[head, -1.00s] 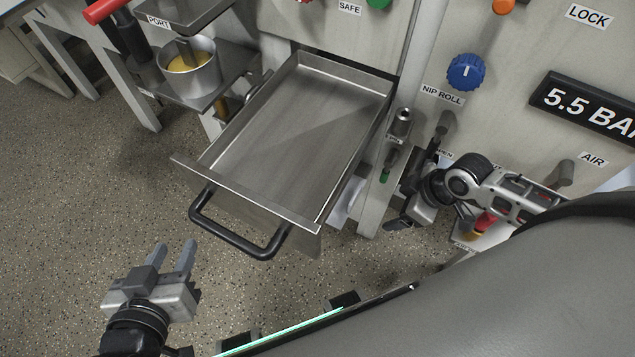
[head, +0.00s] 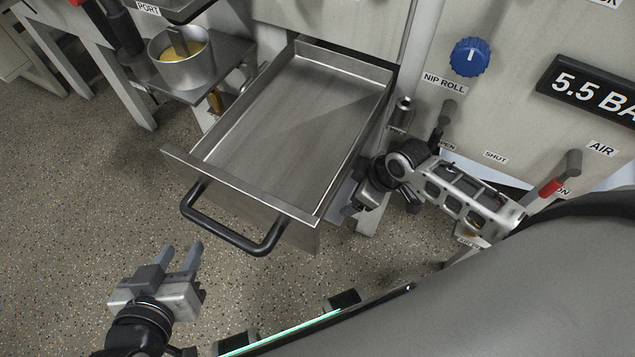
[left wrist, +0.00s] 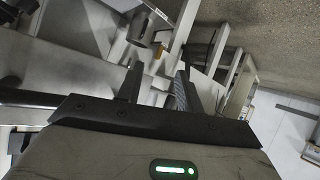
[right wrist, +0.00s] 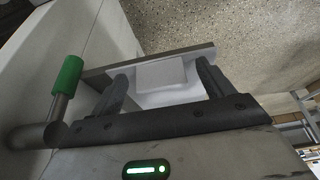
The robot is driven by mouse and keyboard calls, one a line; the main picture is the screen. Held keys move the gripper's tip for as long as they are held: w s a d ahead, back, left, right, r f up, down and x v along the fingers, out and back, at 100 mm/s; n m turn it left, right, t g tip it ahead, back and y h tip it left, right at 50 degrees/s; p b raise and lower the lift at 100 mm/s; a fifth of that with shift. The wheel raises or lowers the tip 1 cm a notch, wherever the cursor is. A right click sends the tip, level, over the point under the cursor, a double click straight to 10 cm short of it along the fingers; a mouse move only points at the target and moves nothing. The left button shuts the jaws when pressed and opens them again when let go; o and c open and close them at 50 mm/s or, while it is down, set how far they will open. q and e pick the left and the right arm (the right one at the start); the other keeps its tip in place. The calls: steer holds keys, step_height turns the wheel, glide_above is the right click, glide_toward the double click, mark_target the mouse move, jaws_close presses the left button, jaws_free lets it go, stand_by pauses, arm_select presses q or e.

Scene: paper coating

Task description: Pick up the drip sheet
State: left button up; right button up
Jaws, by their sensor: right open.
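A white, sheet-like piece that looks like the drip sheet (right wrist: 160,74) shows in the right wrist view, lying on a pale surface under a grey edge. My right gripper (right wrist: 162,70) is open, with its fingers on either side of that piece in the picture; I see no contact. In the head view my right gripper (head: 354,207) is beside the right side of the open metal drawer (head: 185,158), and the sheet is hidden or too small to tell. My left gripper (head: 180,255) is open and empty above the floor, left of the drawer handle. It also shows in the left wrist view (left wrist: 157,80).
The drawer's black handle (head: 228,238) sticks out at its front. A metal pot (head: 186,70) with yellow liquid stands on a shelf at the upper left. A green-handled lever (right wrist: 67,75) is close to my right gripper. The floor at left is clear.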

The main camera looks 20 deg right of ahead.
steer(key=c, duration=1.1)
steer(key=shift+r, duration=0.15)
